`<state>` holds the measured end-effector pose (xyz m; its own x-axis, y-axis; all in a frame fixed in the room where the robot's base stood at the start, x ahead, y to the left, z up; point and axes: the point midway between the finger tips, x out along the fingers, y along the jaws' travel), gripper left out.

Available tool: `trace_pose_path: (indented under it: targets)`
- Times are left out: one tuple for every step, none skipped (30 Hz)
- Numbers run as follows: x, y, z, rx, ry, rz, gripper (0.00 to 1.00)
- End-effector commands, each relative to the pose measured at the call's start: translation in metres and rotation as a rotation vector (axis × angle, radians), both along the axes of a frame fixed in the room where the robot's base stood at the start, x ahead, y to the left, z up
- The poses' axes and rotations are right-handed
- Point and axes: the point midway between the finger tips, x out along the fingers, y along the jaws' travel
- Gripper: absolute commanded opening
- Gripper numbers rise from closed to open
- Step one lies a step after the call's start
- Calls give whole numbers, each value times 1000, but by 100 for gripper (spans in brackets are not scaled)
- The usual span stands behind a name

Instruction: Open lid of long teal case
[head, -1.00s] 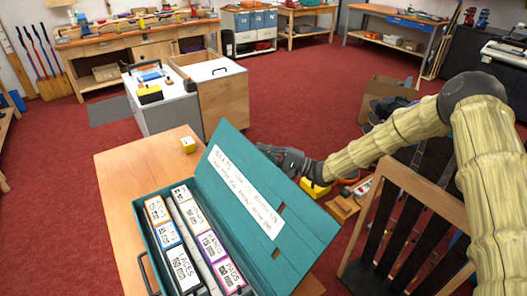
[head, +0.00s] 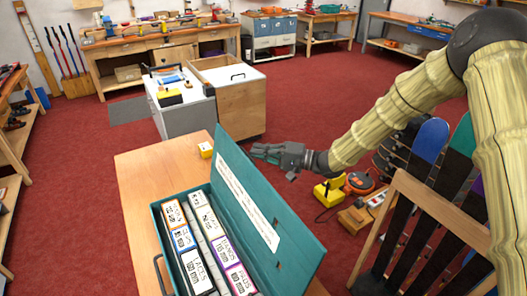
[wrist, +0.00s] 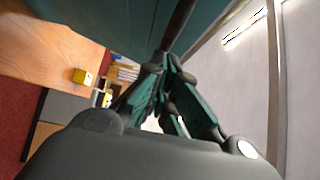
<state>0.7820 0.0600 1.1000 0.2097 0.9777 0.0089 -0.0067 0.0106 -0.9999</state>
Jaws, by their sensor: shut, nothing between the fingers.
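The long teal case (head: 156,240) sits on the wooden table in the head view, with labelled boxes in rows inside it. Its lid (head: 290,258) stands open, tilted up and leaning to the right, with a white written label on its inner face. My gripper (head: 256,151) is shut and empty, just beyond the lid's far right side in the head view; I cannot tell whether it touches the lid. In the wrist view the fingers (wrist: 168,72) are together, close to a large teal surface (wrist: 110,22) that fills the top.
A small yellow block (head: 205,150) lies on the table (head: 135,180) behind the case. A grey and wooden cabinet (head: 235,105) stands behind the table. Red floor is open beyond.

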Motion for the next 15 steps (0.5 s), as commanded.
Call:
trace_pose_path:
  targets:
    - [0, 0, 0, -1, 0, 0, 0]
    - [0, 0, 0, -1, 0, 0, 0]
    - [0, 0, -1, 0, 0, 0, 0]
    - [0, 0, 0, 0, 0, 0, 0]
    - [0, 0, -1, 0, 0, 0, 0]
    - [0, 0, 0, 0, 0, 0, 0]
    - [0, 0, 0, 0, 0, 0, 0]
    - [0, 0, 0, 0, 0, 0, 0]
    - [0, 0, 0, 0, 0, 0, 0]
    - [0, -1, 0, 0, 0, 0, 0]
    - [1, -2, 0, 0, 0, 0, 0]
    - [1, -3, 0, 0, 0, -1, 0]
    - [2, -5, 0, 0, 0, -1, 0]
    - [3, -8, 0, 0, 0, -1, 0]
    - [5, -12, 0, -1, 0, -2, 0]
